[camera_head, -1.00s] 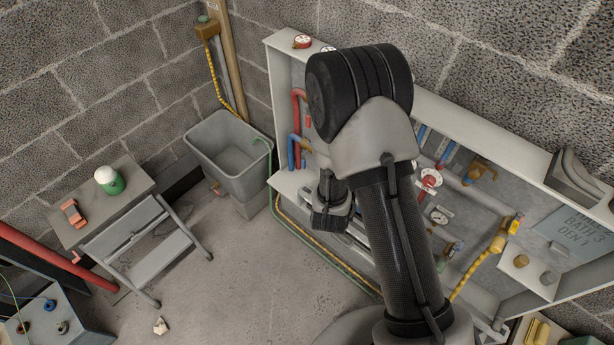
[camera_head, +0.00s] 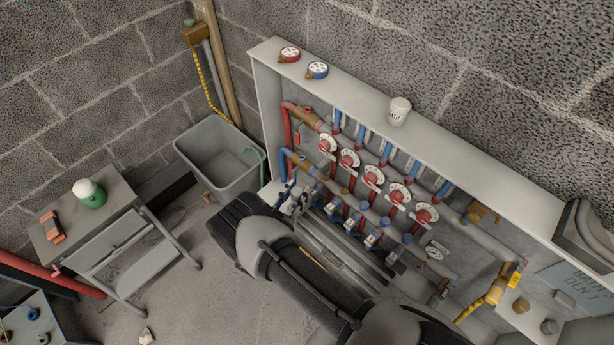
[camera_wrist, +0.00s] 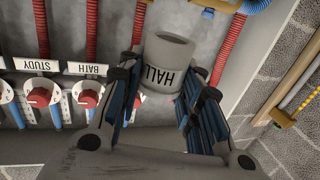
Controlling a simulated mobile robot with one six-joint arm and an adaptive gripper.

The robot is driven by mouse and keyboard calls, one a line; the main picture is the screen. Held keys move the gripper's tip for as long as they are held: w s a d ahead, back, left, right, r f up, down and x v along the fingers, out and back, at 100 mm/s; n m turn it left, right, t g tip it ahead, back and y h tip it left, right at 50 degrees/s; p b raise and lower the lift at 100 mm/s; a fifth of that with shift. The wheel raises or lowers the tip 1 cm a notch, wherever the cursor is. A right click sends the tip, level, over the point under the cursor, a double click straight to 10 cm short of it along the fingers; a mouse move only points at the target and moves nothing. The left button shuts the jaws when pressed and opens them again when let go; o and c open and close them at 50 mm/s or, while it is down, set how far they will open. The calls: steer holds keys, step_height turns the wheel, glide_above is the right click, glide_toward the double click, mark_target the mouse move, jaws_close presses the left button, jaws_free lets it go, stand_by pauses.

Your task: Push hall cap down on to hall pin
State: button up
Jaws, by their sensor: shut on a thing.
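The hall cap (camera_wrist: 164,62), a light grey cylinder marked HALL, is between the fingers of my gripper (camera_wrist: 163,84) in the wrist view. My gripper is shut on it. The lettering appears upside down in that view. I cannot make out the hall pin; it may be hidden behind the cap or fingers. In the head view my arm runs low across the front of the manifold cabinet (camera_head: 340,83), and I cannot clearly make out the gripper or the held cap.
Several red-knobbed dials (camera_head: 373,177) line the cabinet; STUDY (camera_wrist: 43,67) and BATH (camera_wrist: 88,68) labels show in the wrist view. A white cup (camera_head: 399,111) and two gauges (camera_head: 317,70) stand on the cabinet top. A grey bin (camera_head: 214,160) stands left.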

mark_target(326, 176)
steer(key=shift+w+d, duration=0.35)
steer(key=shift+w, duration=0.3)
steer(key=shift+w+d+p, duration=0.2)
steer(key=shift+w+d, duration=1.05)
steer(key=shift+w, duration=0.3)
steer(key=shift+w+d+p, duration=0.2)
steer(key=shift+w+d, duration=1)
steer(key=shift+w, duration=0.3)
steer(key=shift+w+d+f+b, duration=0.15)
steer(key=shift+w+d+b, duration=0.4)
steer(key=shift+w+d, duration=0.4)
steer(key=shift+w+d+f+b, duration=0.1)
steer(key=shift+w+d+b, duration=0.5)
steer(key=shift+w, duration=0.55)
steer(key=shift+s, duration=0.15)
steer(key=shift+f+b, duration=0.25)
steer(key=shift+b, duration=0.4)
steer(key=shift+f, duration=0.75)
stand_by(0.4)
